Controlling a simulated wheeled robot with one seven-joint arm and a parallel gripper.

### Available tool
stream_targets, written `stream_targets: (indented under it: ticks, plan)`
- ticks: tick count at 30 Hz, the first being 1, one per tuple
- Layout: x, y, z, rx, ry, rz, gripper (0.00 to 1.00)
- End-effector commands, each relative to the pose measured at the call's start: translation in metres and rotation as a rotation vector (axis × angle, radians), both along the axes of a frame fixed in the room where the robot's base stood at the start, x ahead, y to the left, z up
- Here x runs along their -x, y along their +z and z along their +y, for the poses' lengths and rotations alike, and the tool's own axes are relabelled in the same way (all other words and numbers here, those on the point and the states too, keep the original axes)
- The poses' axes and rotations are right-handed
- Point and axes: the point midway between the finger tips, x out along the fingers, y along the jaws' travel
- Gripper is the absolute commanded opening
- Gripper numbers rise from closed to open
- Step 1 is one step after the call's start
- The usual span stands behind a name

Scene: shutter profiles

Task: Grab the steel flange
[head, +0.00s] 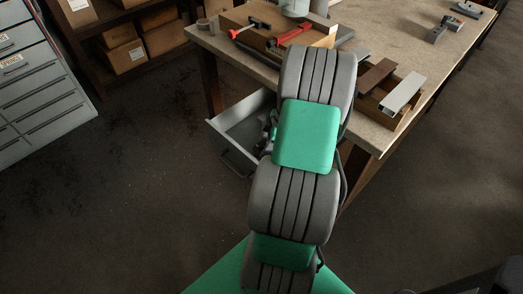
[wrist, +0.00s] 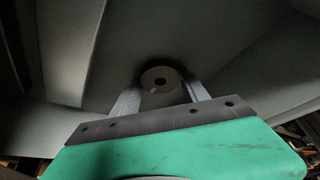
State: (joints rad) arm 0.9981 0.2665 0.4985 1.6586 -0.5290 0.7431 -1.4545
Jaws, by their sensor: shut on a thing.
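The steel flange (wrist: 150,84) is a small grey round piece with a dark hole in its middle. In the wrist view it sits between the two fingers of my gripper (wrist: 163,90), which are shut on it. Dull grey panels surround it, which look like the inside of the open drawer (head: 219,139) under the workbench. In the head view my arm hides the flange and most of my gripper. I cannot tell whether the flange touches the drawer floor.
The workbench (head: 412,45) stands above the drawer. It carries a wooden box with red-handled clamps (head: 291,36), a box with profiles (head: 404,92) and small metal parts. A grey drawer cabinet (head: 40,85) and a shelf with cartons (head: 125,55) stand left. Floor between is clear.

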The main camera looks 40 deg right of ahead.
Motion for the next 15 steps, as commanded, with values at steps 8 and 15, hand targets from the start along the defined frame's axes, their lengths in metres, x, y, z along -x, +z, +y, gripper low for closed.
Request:
stream_targets:
  ticks: [8, 15]
  plan:
    - [0.0, 0.0002, -0.0001, 0.0, 0.0, 0.0, 0.15]
    - [-0.0003, 0.0007, -0.0004, 0.001, 0.001, -0.001, 0.0]
